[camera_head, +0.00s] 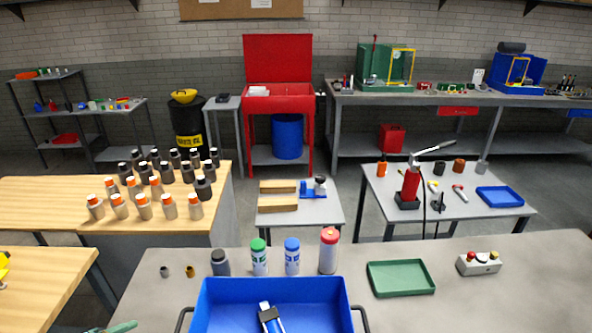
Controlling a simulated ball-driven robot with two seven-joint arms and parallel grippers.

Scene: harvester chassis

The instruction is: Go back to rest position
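Neither of my grippers can be made out in the head view. The task names only a rest position and no object. A blue bin (215,292) with dark side handles is at the bottom centre on the near grey bench (480,310). A blue, white and black item (270,318) lies tilted inside it, partly cut off by the lower edge.
Behind the bin stand a dark jar (220,263) and green-capped (260,258), blue-capped (292,257) and red-capped (328,252) bottles. A green tray (401,279) and a button box (479,264) are to the right. Several orange- and black-capped bottles crowd the wooden table (30,190).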

